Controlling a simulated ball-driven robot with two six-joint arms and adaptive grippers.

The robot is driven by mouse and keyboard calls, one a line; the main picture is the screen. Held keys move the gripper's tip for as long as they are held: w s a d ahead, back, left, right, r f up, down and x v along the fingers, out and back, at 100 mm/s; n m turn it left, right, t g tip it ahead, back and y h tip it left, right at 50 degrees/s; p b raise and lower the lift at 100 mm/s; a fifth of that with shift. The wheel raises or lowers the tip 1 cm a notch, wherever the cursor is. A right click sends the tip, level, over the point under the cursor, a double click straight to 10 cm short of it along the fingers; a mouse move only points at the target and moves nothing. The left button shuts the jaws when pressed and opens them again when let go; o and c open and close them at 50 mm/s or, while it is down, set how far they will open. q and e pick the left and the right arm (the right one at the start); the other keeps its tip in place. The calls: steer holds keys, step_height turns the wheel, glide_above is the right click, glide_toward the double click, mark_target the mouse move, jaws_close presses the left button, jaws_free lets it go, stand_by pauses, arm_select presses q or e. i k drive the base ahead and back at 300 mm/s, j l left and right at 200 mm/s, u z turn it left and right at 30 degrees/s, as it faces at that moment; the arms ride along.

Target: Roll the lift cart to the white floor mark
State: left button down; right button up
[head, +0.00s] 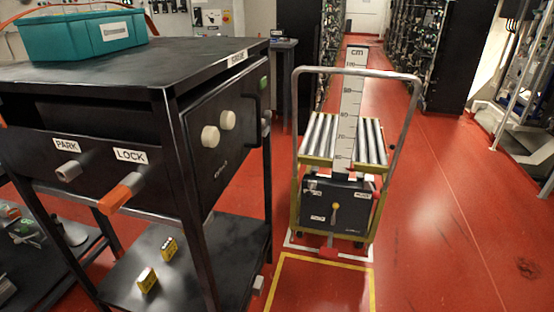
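The lift cart (336,205) stands on the red floor right of the centre. It has a grey tube handle (357,72), a roller top (322,138), a tall white cm scale (351,100) and a black front box with a yellow lever. White floor mark lines (289,240) show around the cart's foot, at its left and front. The cart stands at or within them; its rear edge against the mark is hidden. A yellow floor outline (373,290) lies in front of it. Neither of my grippers is in view.
A black bench (190,70) with PARK and LOCK knobs fills the left, a teal box (82,35) on top. Its lower shelf (235,250) holds two small yellow blocks. Black racks (462,55) and a metal stair frame stand at the right. Red floor (440,230) right of the cart is clear.

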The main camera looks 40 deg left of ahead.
mark_target(355, 220)
steer(key=i+u, duration=0.15)
steer(key=u, duration=0.2)
steer(key=i+u, duration=0.15)
steer(key=u, duration=0.2)
steer(key=i+u, duration=0.15)
steer(key=u, duration=0.25)
